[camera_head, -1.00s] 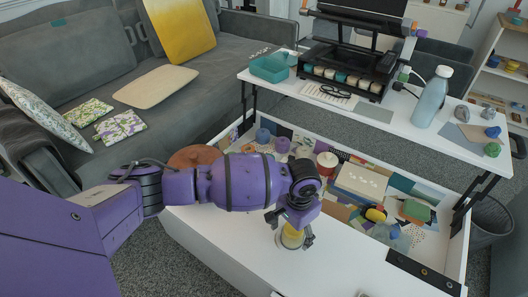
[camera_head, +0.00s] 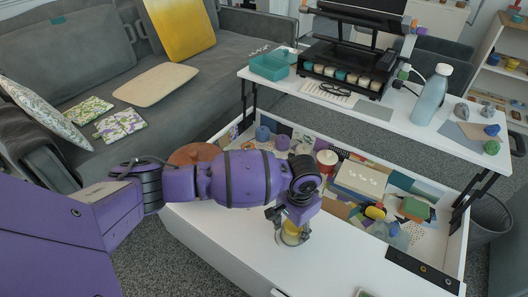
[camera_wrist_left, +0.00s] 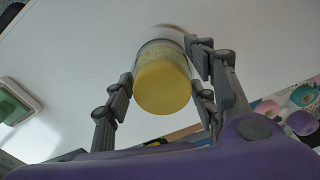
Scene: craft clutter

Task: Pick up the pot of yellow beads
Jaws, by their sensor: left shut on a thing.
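The pot of yellow beads (camera_head: 292,234) is at the white table's front part, below my left gripper (camera_head: 290,222). In the left wrist view the pot (camera_wrist_left: 162,85) has a yellow end facing the camera and a clear, pale side. The fingers of my left gripper (camera_wrist_left: 160,88) are on both sides of it, shut on it. I cannot tell whether the pot still touches the tabletop. My right gripper is not in view.
The white tabletop (camera_head: 215,225) around the pot is mostly clear. Behind it is an open compartment with a cream box (camera_head: 360,181), a red-and-white pot (camera_head: 327,160) and other craft items. A raised shelf holds a bottle (camera_head: 430,97). A green item (camera_wrist_left: 14,105) lies left in the wrist view.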

